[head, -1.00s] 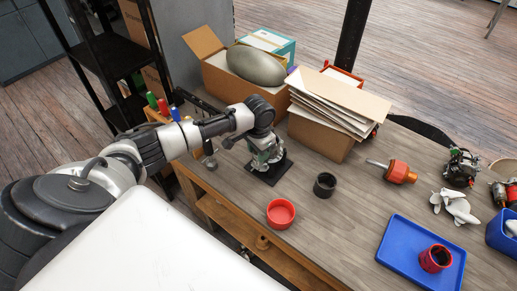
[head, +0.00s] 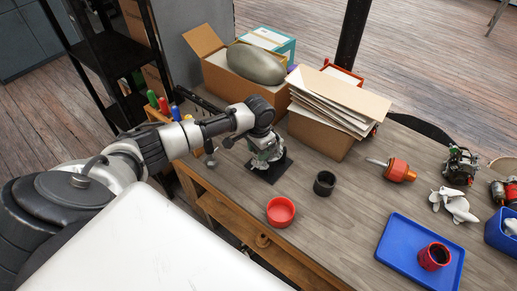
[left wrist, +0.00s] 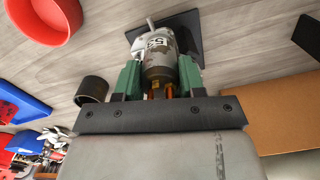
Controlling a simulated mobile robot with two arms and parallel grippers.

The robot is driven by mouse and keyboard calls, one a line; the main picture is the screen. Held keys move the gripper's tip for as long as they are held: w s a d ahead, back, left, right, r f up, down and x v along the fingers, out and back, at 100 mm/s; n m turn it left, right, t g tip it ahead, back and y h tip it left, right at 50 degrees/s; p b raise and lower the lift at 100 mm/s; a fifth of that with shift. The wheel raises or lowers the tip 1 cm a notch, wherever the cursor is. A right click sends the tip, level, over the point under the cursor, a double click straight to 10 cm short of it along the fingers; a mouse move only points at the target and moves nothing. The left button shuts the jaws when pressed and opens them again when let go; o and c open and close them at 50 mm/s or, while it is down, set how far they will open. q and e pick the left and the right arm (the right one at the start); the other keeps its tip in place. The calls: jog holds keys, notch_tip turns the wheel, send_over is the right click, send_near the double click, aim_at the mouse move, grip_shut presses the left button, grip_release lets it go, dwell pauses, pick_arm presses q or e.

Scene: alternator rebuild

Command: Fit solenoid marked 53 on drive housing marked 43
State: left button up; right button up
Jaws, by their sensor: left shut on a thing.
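My left gripper (left wrist: 160,78) has green fingers and is shut on a grey cylindrical solenoid (left wrist: 157,60) with a white label. The label is partly readable and seems to show 53. A light metal part (left wrist: 138,40), probably the drive housing, is just beyond the solenoid, over a black plate (left wrist: 188,28). I cannot tell whether the solenoid touches it or is seated; its number is not visible. In the head view my left gripper (head: 264,156) is low over the black plate (head: 281,171), hiding most of the housing.
A red bowl (head: 281,212) and a black cup (head: 325,184) stand near the plate. Boxes (head: 318,137) stand behind. An orange-and-grey part (head: 398,171) and a blue tray (head: 400,262) with a red ring (head: 434,257) are at right.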

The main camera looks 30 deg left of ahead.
pick_arm(q)
jog(key=o, duration=1.2)
jog(key=shift+r, duration=0.1)
notch_tip(320, 180, up, 10)
jog(key=shift+r+b, duration=0.15)
jog(key=shift+b, duration=0.7)
notch_tip(320, 180, up, 4)
jog(key=p, duration=0.5)
jog(key=shift+r+p, duration=0.2)
jog(key=shift+p, duration=0.1)
